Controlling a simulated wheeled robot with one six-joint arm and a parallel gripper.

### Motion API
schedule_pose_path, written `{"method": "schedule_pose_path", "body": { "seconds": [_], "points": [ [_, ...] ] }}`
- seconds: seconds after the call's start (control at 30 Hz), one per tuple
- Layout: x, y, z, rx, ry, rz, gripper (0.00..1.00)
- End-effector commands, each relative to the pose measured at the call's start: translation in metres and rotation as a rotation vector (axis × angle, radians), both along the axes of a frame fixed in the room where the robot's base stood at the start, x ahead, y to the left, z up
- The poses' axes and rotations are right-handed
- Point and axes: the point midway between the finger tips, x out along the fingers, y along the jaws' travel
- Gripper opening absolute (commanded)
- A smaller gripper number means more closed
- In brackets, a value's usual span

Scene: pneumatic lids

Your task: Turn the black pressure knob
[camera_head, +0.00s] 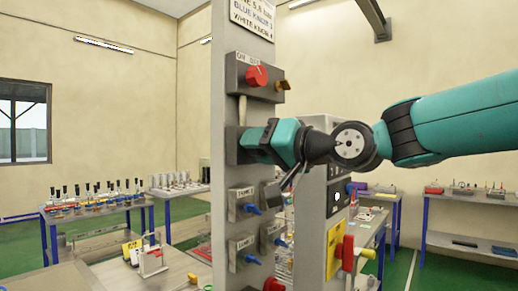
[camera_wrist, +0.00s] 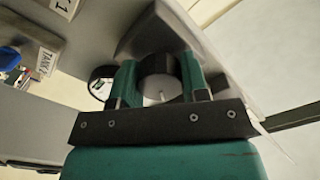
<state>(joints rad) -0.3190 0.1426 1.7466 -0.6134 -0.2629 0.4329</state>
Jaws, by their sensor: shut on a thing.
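The black pressure knob (camera_wrist: 160,86) shows in the wrist view as a dark round body between two teal fingers. My gripper (camera_wrist: 160,78) is shut on it, one finger on each side. In the head view my gripper (camera_head: 250,142) reaches in from the right against the grey upright panel (camera_head: 226,50), below the red knob. The knob itself is hidden there behind my gripper.
Several small valve boxes with blue handles, one a labelled box (camera_head: 241,203), sit below. Tables stand behind.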

Motion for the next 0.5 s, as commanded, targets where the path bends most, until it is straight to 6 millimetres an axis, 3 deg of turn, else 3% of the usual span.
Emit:
{"method": "schedule_pose_path", "body": {
  "seconds": [0.5],
  "points": [
    [0.0002, -0.0001, 0.0008, 0.133, 0.167, 0.0, 0.18]
  ]
}}
